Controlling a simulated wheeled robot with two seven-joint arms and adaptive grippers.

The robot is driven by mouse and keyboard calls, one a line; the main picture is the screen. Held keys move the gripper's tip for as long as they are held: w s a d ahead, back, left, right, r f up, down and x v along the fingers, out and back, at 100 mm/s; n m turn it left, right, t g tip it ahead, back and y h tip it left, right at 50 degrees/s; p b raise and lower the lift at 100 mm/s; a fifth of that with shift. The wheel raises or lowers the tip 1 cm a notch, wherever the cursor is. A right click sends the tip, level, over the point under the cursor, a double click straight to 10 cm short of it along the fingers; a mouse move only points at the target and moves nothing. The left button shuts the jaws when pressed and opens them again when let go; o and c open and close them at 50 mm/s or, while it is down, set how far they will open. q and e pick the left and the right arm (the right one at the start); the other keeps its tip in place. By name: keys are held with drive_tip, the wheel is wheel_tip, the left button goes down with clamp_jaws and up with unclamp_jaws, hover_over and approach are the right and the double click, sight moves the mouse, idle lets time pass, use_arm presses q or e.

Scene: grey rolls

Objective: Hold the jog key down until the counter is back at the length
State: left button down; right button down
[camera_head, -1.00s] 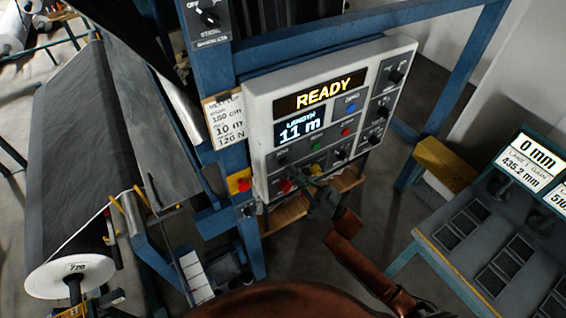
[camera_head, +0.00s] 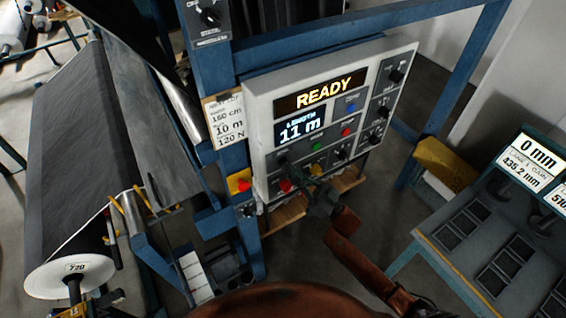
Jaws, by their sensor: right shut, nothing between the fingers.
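The white control panel (camera_head: 262,112) stands in the middle. Its upper display (camera_head: 320,92) reads READY and its length counter (camera_head: 300,128) reads 11 m. A paper card (camera_head: 228,122) left of the panel lists 160 cm, 10 m and 120 N. My right gripper (camera_head: 312,186) is shut and empty at the panel's lower edge, close to a yellow key (camera_head: 316,170). I cannot tell whether its tips touch that key. Key labels are too small to read. My left gripper is not in view.
A red button on a yellow box (camera_head: 240,182) sits left of the panel on the blue frame. A large dark grey roll (camera_head: 75,150) lies at the left. A bench with gauge displays (camera_head: 528,163) stands at the right, near a yellow block (camera_head: 444,163).

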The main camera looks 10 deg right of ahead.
drive_tip(key=shift+w+a, duration=0.1)
drive_tip(key=shift+w, duration=0.3)
idle(0.7)
drive_tip(key=shift+s, duration=0.15)
idle(1.4)
drive_tip(key=shift+s+d, duration=0.3)
drive_tip(key=shift+s, duration=0.35)
drive_tip(key=shift+s, duration=0.1)
drive_tip(key=s, duration=0.1)
drive_tip(key=s+d+p, duration=0.1)
drive_tip(key=s, duration=0.1)
drive_tip(key=s+p, duration=0.1)
drive_tip(key=shift+s+d, duration=0.3)
drive_tip(key=shift+d, duration=0.05)
